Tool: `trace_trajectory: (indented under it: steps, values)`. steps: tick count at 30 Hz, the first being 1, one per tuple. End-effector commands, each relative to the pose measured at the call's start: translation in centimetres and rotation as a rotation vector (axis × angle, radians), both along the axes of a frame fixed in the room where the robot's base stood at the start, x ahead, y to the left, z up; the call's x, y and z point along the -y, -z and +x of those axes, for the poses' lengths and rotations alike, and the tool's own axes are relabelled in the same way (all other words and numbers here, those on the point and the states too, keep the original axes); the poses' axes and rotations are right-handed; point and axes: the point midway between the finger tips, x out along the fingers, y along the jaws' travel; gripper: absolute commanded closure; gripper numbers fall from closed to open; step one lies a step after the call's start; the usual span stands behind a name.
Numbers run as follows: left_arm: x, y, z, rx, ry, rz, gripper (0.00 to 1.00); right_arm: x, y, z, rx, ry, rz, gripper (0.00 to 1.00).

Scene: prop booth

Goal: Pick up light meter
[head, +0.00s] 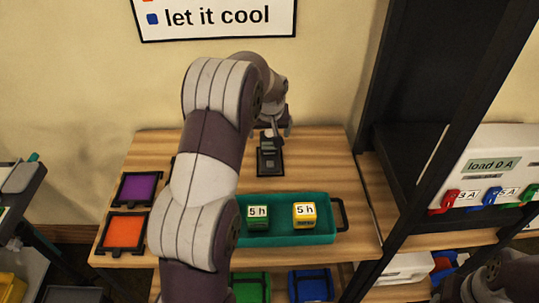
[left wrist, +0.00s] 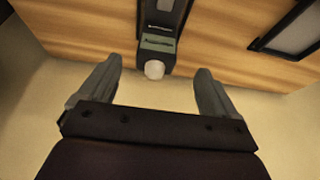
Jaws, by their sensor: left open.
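The light meter (left wrist: 158,32) is a dark device with a greenish display and a white dome. In the left wrist view it lies ahead of and between the finger tips, with no contact visible. In the head view the light meter (head: 268,146) is at the back of the wooden table, with a dark stand or base (head: 270,164) at its near side. My left gripper (left wrist: 160,70) is open and empty. In the head view the left gripper (head: 274,128) is just behind the meter, partly hidden by its own arm.
Purple (head: 138,188) and orange (head: 124,231) framed panels lie at left. A black rack (head: 428,150) with a load box (head: 492,165) stands at right.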

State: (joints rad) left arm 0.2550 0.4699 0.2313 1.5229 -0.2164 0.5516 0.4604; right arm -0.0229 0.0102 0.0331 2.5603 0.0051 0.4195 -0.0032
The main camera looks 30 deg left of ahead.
Motion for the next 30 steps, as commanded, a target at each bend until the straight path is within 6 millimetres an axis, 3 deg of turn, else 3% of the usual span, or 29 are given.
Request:
trace_trajectory:
  steps: [11,18,19,20,27,30]
  values:
    - [-0.8,5.3,1.8,-0.001,0.001,-0.001,0.08,0.0,-1.0,0.0,0.0,0.0,0.0,0.57]
    - [-0.9,5.8,2.0,0.002,0.002,-0.001,0.08,0.0,-1.0,0.0,0.0,0.0,0.0,0.57]
    - [-0.9,5.7,2.0,0.002,0.002,-0.001,0.12,0.0,-1.0,0.0,0.0,0.0,0.0,0.57]
    - [-0.9,5.7,2.0,0.002,0.002,-0.001,0.22,0.0,-1.0,0.0,0.0,0.0,0.0,0.57]
    - [-0.9,5.7,2.0,0.002,0.002,-0.001,1.0,0.0,-1.0,0.0,0.0,0.0,0.0,0.57]
    - [-0.9,5.6,2.1,0.003,0.002,0.0,1.0,0.0,-1.0,0.0,0.0,0.0,0.0,0.57]
